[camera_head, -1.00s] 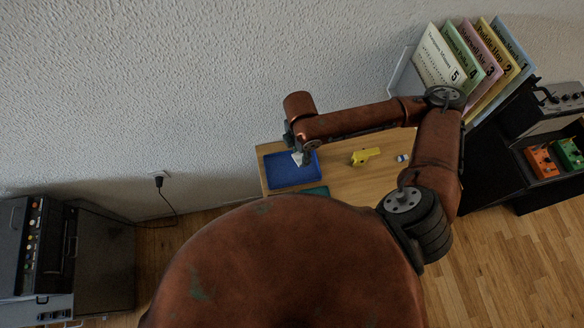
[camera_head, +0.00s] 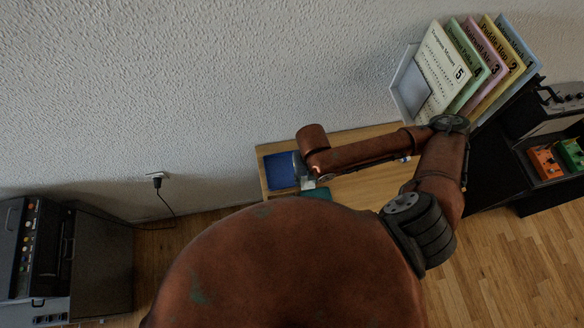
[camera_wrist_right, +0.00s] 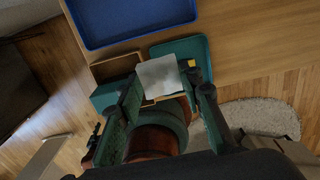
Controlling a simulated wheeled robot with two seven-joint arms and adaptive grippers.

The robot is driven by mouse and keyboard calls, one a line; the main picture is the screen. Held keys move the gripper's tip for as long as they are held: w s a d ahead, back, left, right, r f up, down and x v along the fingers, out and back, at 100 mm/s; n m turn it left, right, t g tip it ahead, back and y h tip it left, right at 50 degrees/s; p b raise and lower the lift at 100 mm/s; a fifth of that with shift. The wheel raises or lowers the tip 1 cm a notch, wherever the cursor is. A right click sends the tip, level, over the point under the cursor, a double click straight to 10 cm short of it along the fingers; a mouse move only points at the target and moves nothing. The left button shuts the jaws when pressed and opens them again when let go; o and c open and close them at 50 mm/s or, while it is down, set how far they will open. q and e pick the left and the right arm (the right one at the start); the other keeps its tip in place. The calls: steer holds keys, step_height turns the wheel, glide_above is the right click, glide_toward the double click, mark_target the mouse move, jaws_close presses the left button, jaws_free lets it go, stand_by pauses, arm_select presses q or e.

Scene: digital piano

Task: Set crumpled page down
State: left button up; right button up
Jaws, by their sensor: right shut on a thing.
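The crumpled page (camera_wrist_right: 160,76) is a pale, whitish piece held between the fingertips of my right gripper (camera_wrist_right: 163,92). In the wrist view it overlaps the left part of a teal tray (camera_wrist_right: 200,48); I cannot tell how high it is above it. In the head view the page (camera_head: 309,184) is a small white patch by my right gripper (camera_head: 304,176), at the near side of the desk, between the blue tray (camera_head: 279,173) and the teal tray (camera_head: 319,193). My left gripper is not in view.
The wooden desk (camera_head: 372,187) is partly hidden by my right arm. A brown open compartment (camera_wrist_right: 115,68) lies left of the teal tray. Numbered music folders (camera_head: 443,75) stand in a rack at the back right. A dark amplifier (camera_head: 35,250) is far left.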

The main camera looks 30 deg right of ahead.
steer(key=w+f+b, duration=0.1)
steer(key=w+f, duration=0.1)
steer(key=w, duration=0.1)
glide_above(292, 170)
steer(key=f, duration=0.6)
steer(key=shift+s+d+f+b, duration=0.1)
steer(key=shift+s+f+b, duration=0.05)
steer(key=shift+s+b, duration=0.15)
steer(key=shift+w+f, duration=0.35)
steer(key=shift+f, duration=0.15)
step_height(292, 170, down, 3)
steer(key=shift+r, duration=0.1)
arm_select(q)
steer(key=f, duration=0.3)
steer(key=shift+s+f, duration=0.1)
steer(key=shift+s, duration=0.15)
arm_select(e)
steer(key=o, duration=0.7)
steer(key=shift+o, duration=0.2)
